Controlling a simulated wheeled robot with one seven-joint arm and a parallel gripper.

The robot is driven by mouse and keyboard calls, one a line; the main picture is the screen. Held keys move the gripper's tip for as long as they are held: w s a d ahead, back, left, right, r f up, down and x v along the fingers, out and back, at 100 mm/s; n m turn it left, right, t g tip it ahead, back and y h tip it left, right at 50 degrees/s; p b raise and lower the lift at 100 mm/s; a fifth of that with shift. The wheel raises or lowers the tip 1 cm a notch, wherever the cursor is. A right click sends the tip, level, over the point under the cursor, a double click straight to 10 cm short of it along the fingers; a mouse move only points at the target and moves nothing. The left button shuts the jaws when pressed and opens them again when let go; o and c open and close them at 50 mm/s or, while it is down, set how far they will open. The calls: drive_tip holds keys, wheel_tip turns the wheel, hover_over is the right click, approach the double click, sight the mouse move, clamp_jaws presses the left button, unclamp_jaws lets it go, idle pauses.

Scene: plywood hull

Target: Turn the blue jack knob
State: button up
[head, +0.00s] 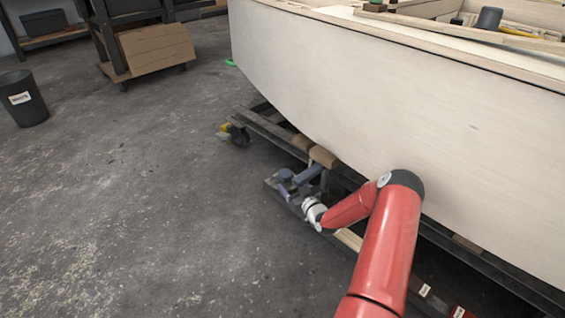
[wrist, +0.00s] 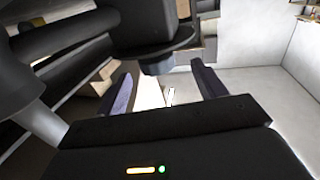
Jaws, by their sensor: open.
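A small blue-grey knob-like part (head: 286,174) sits low at the hull's cradle in the head view, at the end of a grey bar; I take it for the jack knob. My gripper (head: 287,190) is right beside it, at the end of my red arm; contact cannot be told. In the wrist view my gripper (wrist: 163,85) has its two dark bluish fingers spread wide. A dark round stub (wrist: 157,66) under a wide dark disc shows between and beyond them; its blue colour does not show here. Nothing is visibly held.
Wooden blocks (head: 323,156) sit on the cradle under the hull. A dark bin (head: 22,100) stands far left. The concrete floor left of the cradle is clear.

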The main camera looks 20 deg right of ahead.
sight(282, 171)
drive_tip(key=w, duration=0.3)
drive_tip(key=w+b, duration=0.1)
drive_tip(key=w, duration=0.4)
drive_tip(key=shift+w+a, duration=0.25)
drive_tip(key=shift+w, duration=0.1)
drive_tip(key=shift+c, duration=0.3)
drive_tip(key=c, duration=0.9)
